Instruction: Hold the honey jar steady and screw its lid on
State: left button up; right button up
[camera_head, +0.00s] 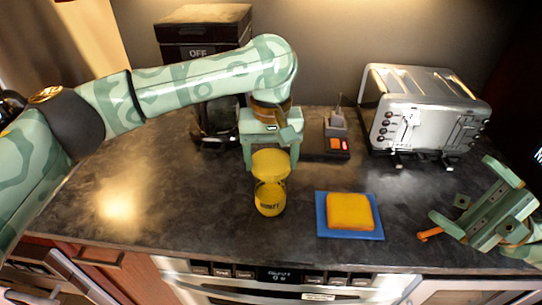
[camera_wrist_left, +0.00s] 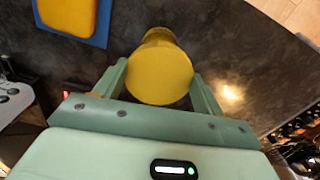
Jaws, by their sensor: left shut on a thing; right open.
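The honey jar (camera_head: 270,200), a yellow jar with a dark label, stands upright on the dark counter. Its round yellow lid (camera_head: 271,163) is right above the jar's mouth, between the fingers of my left gripper (camera_head: 271,158). In the left wrist view, the lid (camera_wrist_left: 160,76) sits between both fingers and hides most of the jar (camera_wrist_left: 158,35). I cannot tell whether the lid touches the jar's rim. My right gripper (camera_head: 452,212) is open at the right, away from the jar.
A yellow sponge-like block (camera_head: 350,211) lies on a blue mat (camera_head: 349,234) right of the jar. A silver toaster (camera_head: 425,110) stands at the back right. The counter left of the jar is clear.

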aim_at(284, 199)
jog(key=w+a+f+n+h, duration=0.2)
jog(key=a+f+n, duration=0.2)
jog(key=a+f, duration=0.1)
jog(key=w+a+f+n+h, duration=0.2)
jog(key=a+f+n+h, duration=0.1)
jog(key=a+f+n, duration=0.2)
jog(key=w+a+f+n+t+h, duration=0.1)
jog(key=a+f+n+h, duration=0.2)
jog(key=a+f+n, duration=0.1)
jog(key=shift+w+a+f+n, duration=0.2)
jog(key=shift+a+f, duration=0.15)
jog(key=shift+a, duration=0.1)
jog(key=shift+w+a+f+n, duration=0.2)
jog(key=shift+a+f, duration=0.15)
jog(key=shift+a, duration=0.1)
jog(key=w+a+n+t+h, duration=0.1)
jog(key=w, duration=0.1)
jog(key=w+a+f+n+t, duration=0.1)
jog(key=w, duration=0.1)
jog(key=w+a+f+n+t+h, duration=0.1)
jog(key=shift+w+a+n+t+h, duration=0.25)
jog(key=shift+w+n+t+h, duration=0.05)
jog(key=shift+w, duration=0.1)
jog(key=shift+w+a+f, duration=0.1)
jog(key=shift+w+a, duration=0.05)
jog(key=shift+a, duration=0.05)
jog(key=x, duration=0.9)
jog(key=shift+a+f, duration=0.15)
jog(key=shift+a, duration=0.1)
jog(key=c, duration=0.7)
